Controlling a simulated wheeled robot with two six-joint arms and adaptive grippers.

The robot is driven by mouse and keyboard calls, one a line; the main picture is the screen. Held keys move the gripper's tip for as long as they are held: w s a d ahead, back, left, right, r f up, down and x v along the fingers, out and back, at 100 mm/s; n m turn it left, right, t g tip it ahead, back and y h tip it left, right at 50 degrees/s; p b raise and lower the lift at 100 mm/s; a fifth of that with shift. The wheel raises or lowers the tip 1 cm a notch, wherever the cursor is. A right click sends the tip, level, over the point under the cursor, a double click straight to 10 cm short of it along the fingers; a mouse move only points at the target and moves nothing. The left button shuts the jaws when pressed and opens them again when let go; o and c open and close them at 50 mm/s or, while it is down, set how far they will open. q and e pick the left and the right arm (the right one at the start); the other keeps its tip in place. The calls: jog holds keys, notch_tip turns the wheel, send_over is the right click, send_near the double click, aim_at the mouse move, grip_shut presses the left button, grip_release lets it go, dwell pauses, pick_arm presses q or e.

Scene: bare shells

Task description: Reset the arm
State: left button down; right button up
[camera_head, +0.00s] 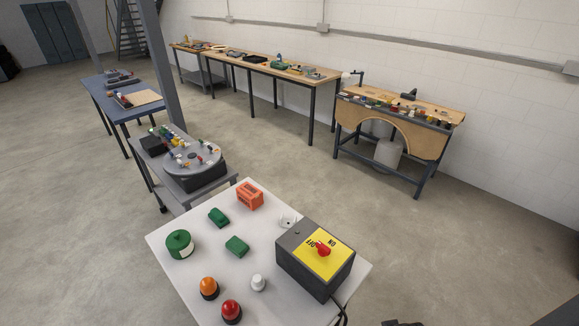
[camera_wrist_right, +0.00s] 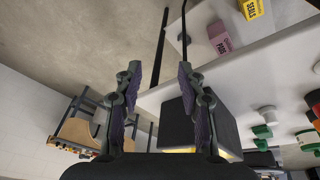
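My right gripper (camera_wrist_right: 158,78) is open in the right wrist view, its two fingers apart with nothing between them. A small dark shape at the bottom right edge of the head view may be part of my right arm. My left gripper is in neither view. A dark grey switch box (camera_head: 296,253) with a yellow ON/OFF plate (camera_head: 335,262) and a red knob (camera_head: 323,248) stands on the white table (camera_head: 205,235). In the right wrist view the dark box (camera_wrist_right: 222,128) is beside and partly behind the right finger.
The white table also holds orange (camera_head: 209,288) and red (camera_head: 231,311) lamps, a white knob (camera_head: 258,283), green parts (camera_head: 237,246) and an orange block (camera_head: 249,196). A cart with a round turntable (camera_head: 194,160) stands behind. Workbenches (camera_head: 400,103) line the wall; the floor right is clear.

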jog(key=s+d+f+g+b, duration=0.1)
jog(key=s+f+b, duration=0.25)
jog(key=f, duration=1.15)
jog(key=s+d+f+b, duration=0.1)
jog(key=s+f+b, duration=0.3)
jog(key=f, duration=1)
jog(key=s+f+g+b, duration=0.1)
jog(key=s+f+b, duration=0.1)
jog(key=s+f, duration=1.1)
jog(key=shift+s+d+f, duration=0.4)
jog(key=shift+s, duration=0.65)
